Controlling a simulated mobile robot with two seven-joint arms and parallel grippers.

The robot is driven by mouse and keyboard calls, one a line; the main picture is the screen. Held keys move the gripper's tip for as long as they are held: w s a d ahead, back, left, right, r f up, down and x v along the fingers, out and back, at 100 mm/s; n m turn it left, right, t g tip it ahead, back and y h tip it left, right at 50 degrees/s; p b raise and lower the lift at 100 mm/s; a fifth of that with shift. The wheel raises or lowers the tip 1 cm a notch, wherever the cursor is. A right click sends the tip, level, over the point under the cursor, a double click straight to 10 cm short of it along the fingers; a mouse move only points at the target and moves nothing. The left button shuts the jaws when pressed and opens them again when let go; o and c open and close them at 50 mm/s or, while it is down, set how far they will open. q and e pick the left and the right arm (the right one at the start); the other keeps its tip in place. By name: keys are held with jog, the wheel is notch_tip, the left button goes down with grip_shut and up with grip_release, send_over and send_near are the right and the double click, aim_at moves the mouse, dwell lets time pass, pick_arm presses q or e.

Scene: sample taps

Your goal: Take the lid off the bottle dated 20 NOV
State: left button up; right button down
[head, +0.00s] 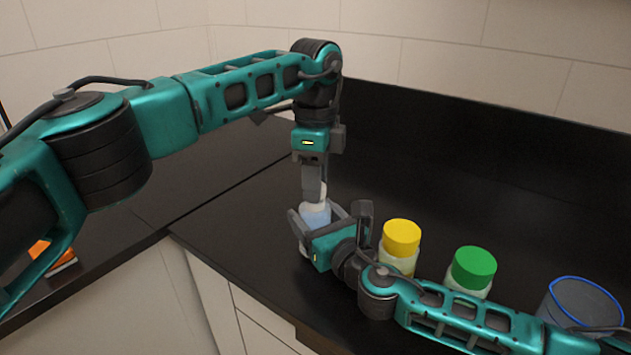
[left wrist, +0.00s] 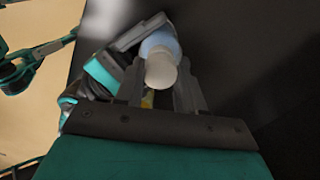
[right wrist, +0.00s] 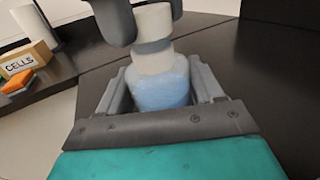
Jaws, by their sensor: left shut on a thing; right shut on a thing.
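A bottle with pale blue contents (head: 313,217) stands at the counter's front; it also shows in the left wrist view (left wrist: 159,41) and right wrist view (right wrist: 160,87). No date is readable. My right gripper (head: 318,222) reaches in from the right and is shut around its body. Its white lid (right wrist: 154,22) is on top, also seen in the left wrist view (left wrist: 160,70). My left gripper (head: 315,190) points down from above, its fingers shut on the lid's sides. I cannot tell whether the lid is still seated. A yellow-lidded bottle (head: 401,238) and a green-lidded bottle (head: 473,269) stand to the right.
A grey container with a blue rim (head: 581,302) stands at far right, partly behind my right arm. An orange item (right wrist: 17,81) and a box marked CELLS (right wrist: 27,62) sit on another counter stretch. The dark counter (head: 450,200) behind the bottles is clear.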

pick_arm(q)
jog(key=shift+r, duration=0.8)
jog(key=shift+r, duration=2)
pick_arm(e)
jog(key=shift+c, duration=0.4)
grip_release()
jog(key=shift+s, duration=0.1)
